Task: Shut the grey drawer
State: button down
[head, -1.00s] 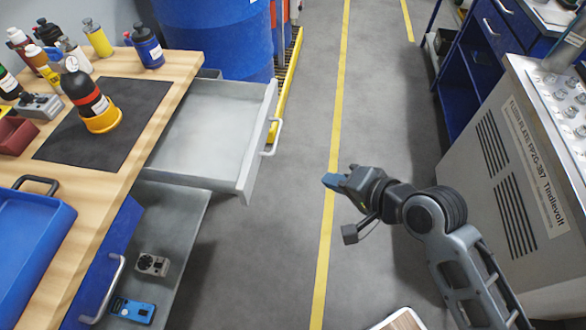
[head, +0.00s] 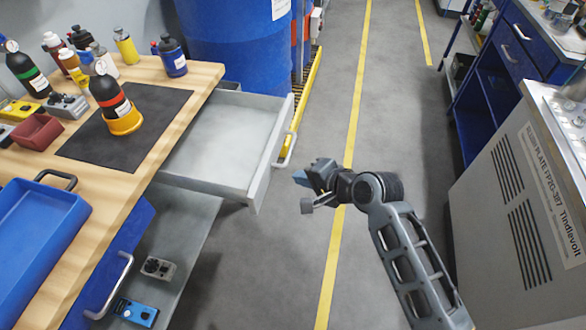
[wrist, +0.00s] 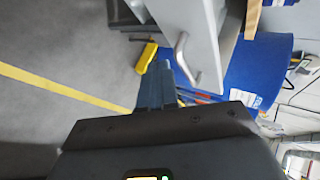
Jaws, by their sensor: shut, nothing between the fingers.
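The grey drawer (head: 222,145) stands pulled out from the wooden-topped bench in the head view, and it is empty. Its front panel (head: 272,160) faces right and carries a pale bar handle (head: 288,150). My gripper (head: 298,176) is shut and empty, a little right of the front panel near the handle. I cannot tell from the head view whether it touches. In the wrist view the shut fingers (wrist: 155,90) point toward the drawer front (wrist: 190,35) and its handle (wrist: 184,60), apparently just beside them.
A blue barrel (head: 235,45) stands behind the grey drawer. A grey cabinet (head: 520,200) stands at right. The floor between is clear.

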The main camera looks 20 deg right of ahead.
aim_at(201, 163)
jog(key=shift+w+a+f, duration=0.1)
jog(key=shift+w+a, duration=0.25)
jog(key=shift+w, duration=0.45)
jog(key=shift+w+a+f, duration=0.1)
jog(key=shift+w+a, duration=0.25)
jog(key=shift+w, duration=0.45)
jog(key=w+a+b, duration=0.1)
jog(key=w+a, duration=0.3)
jog(key=a, duration=0.2)
jog(key=w+a+b, duration=0.1)
jog(key=w+a, duration=0.4)
jog(key=a, duration=0.2)
jog(key=w+a+b, duration=0.1)
jog(key=w+a, duration=0.4)
jog(key=a, duration=0.2)
jog(key=shift+w, duration=0.2)
jog(key=shift+w+a+r, duration=0.15)
jog(key=shift+a, duration=0.05)
jog(key=shift+a+r, duration=0.1)
